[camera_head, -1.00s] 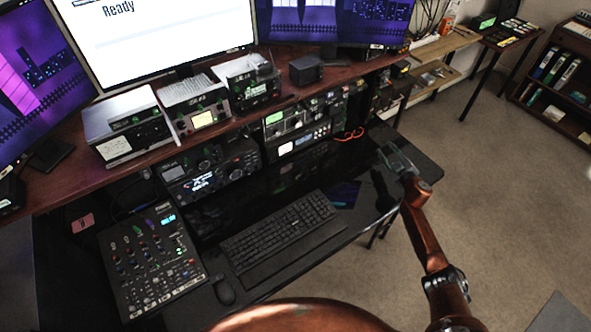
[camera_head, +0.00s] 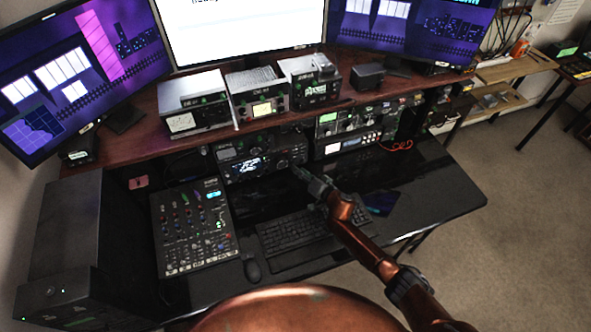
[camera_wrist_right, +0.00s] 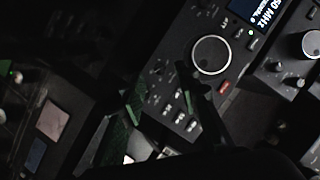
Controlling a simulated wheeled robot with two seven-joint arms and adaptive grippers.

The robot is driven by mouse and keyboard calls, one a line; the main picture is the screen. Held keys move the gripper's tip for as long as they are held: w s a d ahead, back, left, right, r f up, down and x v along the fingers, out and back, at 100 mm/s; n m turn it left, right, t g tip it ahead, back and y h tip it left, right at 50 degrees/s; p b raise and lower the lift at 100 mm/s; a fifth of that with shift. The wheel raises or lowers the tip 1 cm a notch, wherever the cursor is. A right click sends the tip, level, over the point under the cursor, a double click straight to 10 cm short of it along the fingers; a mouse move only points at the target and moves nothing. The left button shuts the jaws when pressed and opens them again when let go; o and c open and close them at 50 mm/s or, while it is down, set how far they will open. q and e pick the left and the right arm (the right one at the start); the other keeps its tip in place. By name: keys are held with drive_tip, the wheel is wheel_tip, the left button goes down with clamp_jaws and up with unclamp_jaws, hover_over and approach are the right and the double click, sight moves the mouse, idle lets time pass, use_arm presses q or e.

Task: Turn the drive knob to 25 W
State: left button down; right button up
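A black radio (camera_head: 262,160) with a lit display and several knobs sits under the shelf, left of centre in the head view. In the wrist view, a radio panel (camera_wrist_right: 165,82) shows a large ringed knob (camera_wrist_right: 210,54), small buttons and a display (camera_wrist_right: 244,10) reading MHz. Another knob (camera_wrist_right: 311,43) shows at the right edge. I cannot tell which knob is the drive knob; labels are too small. My right gripper (camera_head: 300,174) is in front of the radio's lower right side, pointing at it. My left gripper is not in view.
A second radio stack (camera_head: 347,140) stands to the right. A mixer (camera_head: 193,228), a mouse (camera_head: 252,270) and a keyboard (camera_head: 292,232) lie on the black desk. The wooden shelf (camera_head: 130,150) overhangs the radios.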

drive_tip(key=shift+b+x, duration=0.5)
drive_tip(key=shift+x, duration=1.1)
clamp_jaws()
